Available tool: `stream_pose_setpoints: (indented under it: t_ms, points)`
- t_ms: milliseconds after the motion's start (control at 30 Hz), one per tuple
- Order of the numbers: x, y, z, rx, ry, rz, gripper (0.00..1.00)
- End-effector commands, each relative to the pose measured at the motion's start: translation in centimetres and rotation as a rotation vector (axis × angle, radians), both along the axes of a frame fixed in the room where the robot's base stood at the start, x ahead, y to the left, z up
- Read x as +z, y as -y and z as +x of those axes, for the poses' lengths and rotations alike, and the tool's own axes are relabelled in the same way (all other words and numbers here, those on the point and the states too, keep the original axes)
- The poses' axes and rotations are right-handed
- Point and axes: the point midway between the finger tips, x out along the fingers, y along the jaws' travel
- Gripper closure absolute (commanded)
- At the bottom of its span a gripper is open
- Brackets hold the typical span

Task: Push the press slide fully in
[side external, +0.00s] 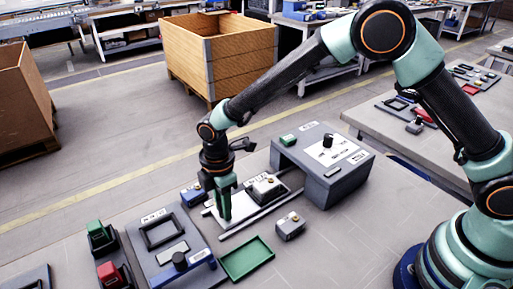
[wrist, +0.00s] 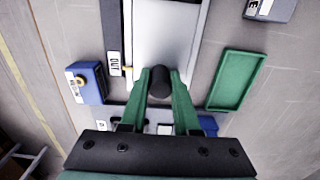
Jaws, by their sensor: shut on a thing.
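The press (side external: 330,160) is a grey box with a white-labelled top and an opening on its left side. Its pale slide plate (side external: 215,213) lies out in front of that opening, between rails. A grey-and-white part (side external: 266,188) sits in a dark holder on the slide, outside the press. My gripper (side external: 224,207) points down at the slide's outer end. In the wrist view, its green fingers (wrist: 160,92) are shut on the slide's black knob (wrist: 160,79), and the slide plate (wrist: 165,35) stretches away beyond it. The side view hides the knob behind the fingers.
An empty green tray (side external: 247,259) and a small grey block (side external: 290,226) lie to the slide's near side. A blue block (side external: 193,193) stands close on the other side. A grey fixture (side external: 170,245) stands left of the tray. An "OUT" label (wrist: 114,65) lies beside the slide.

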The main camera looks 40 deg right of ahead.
Motion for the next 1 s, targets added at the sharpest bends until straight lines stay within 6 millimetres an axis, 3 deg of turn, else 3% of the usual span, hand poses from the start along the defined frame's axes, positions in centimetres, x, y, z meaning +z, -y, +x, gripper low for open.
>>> stream_pose_setpoints:
  t_ms: [467,1000]
  points:
    - [0.1,0.0,0.0,0.0,0.0,0.0,1.0]
    - [0.1,2.8,0.0,-0.002,0.0,0.0,1.0]
